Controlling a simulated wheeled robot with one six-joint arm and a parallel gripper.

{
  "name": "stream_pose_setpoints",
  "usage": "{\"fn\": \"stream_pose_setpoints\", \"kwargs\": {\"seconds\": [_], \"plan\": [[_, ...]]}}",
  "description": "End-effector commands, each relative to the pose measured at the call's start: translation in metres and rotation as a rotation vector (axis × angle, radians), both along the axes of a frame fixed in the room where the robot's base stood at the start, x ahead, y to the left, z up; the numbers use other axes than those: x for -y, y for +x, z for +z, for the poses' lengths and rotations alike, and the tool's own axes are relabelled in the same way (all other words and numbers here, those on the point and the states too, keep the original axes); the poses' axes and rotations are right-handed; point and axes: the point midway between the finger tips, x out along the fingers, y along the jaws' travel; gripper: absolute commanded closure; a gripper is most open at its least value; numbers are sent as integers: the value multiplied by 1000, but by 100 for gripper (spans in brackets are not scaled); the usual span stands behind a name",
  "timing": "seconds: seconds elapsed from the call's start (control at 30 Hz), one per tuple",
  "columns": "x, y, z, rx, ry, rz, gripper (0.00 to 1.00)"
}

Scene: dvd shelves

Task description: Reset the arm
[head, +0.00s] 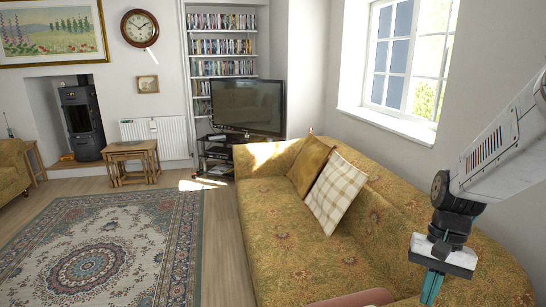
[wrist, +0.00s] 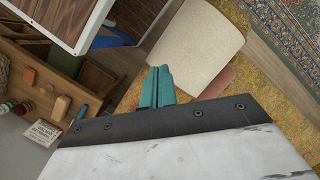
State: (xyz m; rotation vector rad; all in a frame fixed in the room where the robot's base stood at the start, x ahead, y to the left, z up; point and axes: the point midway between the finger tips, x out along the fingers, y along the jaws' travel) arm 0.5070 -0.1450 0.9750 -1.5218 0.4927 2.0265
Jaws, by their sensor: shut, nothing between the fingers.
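My gripper (head: 432,287) hangs from my arm at the right of the head view, in front of the yellow patterned sofa (head: 270,225). Its teal fingers point down, and their tips reach close to the bottom edge of the view. In the wrist view the fingers of my gripper (wrist: 157,88) are together, with nothing between them. The white and grey arm (head: 505,140) is bent, with its upper link coming in from the right edge.
A cream flat surface (wrist: 195,50) lies beyond the fingers in the wrist view. A wooden tray with small items (wrist: 40,85) is at the left. The sofa holds cushions (head: 335,192). A patterned rug (head: 100,245) covers open floor at left. A television (head: 247,106) stands behind.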

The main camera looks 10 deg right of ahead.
Motion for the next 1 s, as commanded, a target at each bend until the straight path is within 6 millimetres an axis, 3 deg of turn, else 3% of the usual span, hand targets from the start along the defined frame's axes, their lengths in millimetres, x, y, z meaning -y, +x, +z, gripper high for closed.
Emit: {"fn": "stream_pose_setpoints", "kwargs": {"seconds": [0.03,0.2,0.5,0.7,1.0], "plan": [[-13,-6,17,26,-15,72,100],[-50,-34,58,94,-58,293,100],[-95,-79,106,270,-152,568,100],[-111,-87,122,372,-177,643,100],[-114,-87,124,384,-178,657,100]]}}
